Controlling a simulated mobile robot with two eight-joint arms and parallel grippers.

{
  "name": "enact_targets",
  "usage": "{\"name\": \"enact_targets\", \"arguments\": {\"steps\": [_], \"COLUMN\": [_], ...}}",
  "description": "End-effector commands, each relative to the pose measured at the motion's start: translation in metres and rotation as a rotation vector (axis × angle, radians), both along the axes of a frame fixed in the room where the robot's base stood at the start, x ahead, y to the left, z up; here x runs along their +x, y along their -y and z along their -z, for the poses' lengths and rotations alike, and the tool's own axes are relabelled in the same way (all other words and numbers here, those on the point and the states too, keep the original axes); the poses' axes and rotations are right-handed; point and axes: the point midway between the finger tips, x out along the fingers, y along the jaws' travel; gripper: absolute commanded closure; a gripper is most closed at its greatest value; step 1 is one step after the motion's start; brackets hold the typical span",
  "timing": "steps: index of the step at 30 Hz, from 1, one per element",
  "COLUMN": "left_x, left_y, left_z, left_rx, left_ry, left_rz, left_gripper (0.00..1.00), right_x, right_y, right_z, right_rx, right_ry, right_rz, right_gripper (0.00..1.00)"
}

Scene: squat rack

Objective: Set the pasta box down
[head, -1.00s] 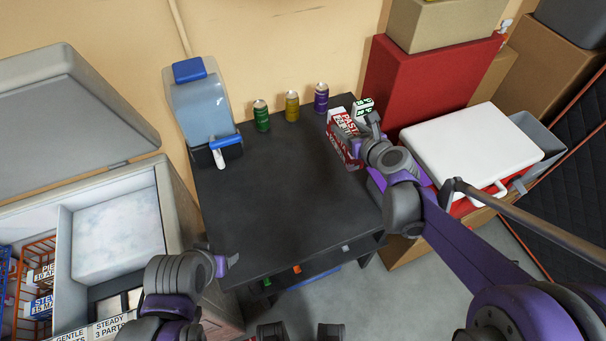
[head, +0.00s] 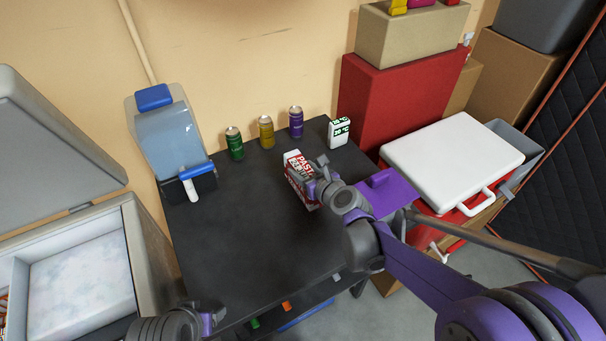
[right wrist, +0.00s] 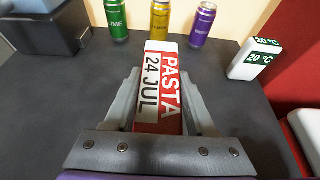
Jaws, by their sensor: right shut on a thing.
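The pasta box (head: 294,169) is red and white, with "PASTA" and "24 JUL" lettering on the face that shows in the right wrist view (right wrist: 159,82). My right gripper (head: 318,177) is shut on it, with one finger on each side of the box in the right wrist view (right wrist: 163,105). The box is over the middle right of the dark table (head: 235,235); I cannot tell whether its bottom touches the top. My left gripper (head: 208,320) is at the bottom edge of the head view, and its fingers are mostly cut off.
Green (head: 234,143), yellow (head: 266,132) and purple (head: 296,122) cans stand along the table's back. A white temperature display (head: 339,132) stands at the back right corner. A blue-lidded dispenser (head: 165,135) is at the back left. The table's middle and front are clear.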

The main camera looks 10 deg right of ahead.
Motion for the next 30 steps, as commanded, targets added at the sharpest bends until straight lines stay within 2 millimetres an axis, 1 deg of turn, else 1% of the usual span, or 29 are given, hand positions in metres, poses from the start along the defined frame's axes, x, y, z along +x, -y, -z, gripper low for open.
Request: {"name": "enact_targets", "arguments": {"steps": [1, 3, 10, 14, 15, 19, 20, 27, 30], "left_x": [-0.0001, -0.0002, -0.0001, -0.0002, -0.0002, -0.0002, -0.0002, -0.0002, -0.0001], "left_y": [0.0000, 0.0000, 0.0000, 0.0000, 0.0000, 0.0000, 0.0000, 0.0000, 0.0000], "left_z": [0.0030, 0.0040, 0.0034, 0.0070, 0.0069, 0.0062, 0.0062, 0.0061, 0.0029], "left_rx": [0.000, 0.000, 0.000, 0.000, 0.000, 0.000, 0.000, 0.000, 0.000], "left_ry": [-0.001, -0.001, -0.001, -0.002, -0.002, -0.002, -0.002, -0.002, -0.001], "left_rz": [0.000, 0.000, 0.000, 0.000, 0.000, 0.000, 0.000, 0.000, 0.000], "left_gripper": [0.31, 0.31, 0.31, 0.31, 0.31, 0.31, 0.31, 0.31, 0.31], "right_x": [0.0006, 0.0002, 0.0000, 0.0000, -0.0001, 0.0000, 0.0000, -0.0002, -0.0001], "right_y": [0.0002, 0.0002, 0.0003, 0.0002, 0.0001, 0.0002, 0.0002, 0.0002, 0.0002], "right_z": [0.0088, 0.0143, 0.0139, 0.0179, 0.0182, 0.0174, 0.0174, 0.0171, 0.0136], "right_rx": [0.001, 0.001, 0.000, 0.000, 0.000, 0.000, 0.000, 0.000, -0.001], "right_ry": [0.000, 0.000, 0.000, 0.000, 0.000, 0.000, 0.000, 0.000, 0.000], "right_rz": [0.001, 0.001, 0.001, 0.001, 0.000, 0.000, 0.000, 0.000, 0.000], "right_gripper": [1.00, 1.00, 1.00, 1.00, 0.40, 0.17, 0.14, 0.14, 0.14]}}
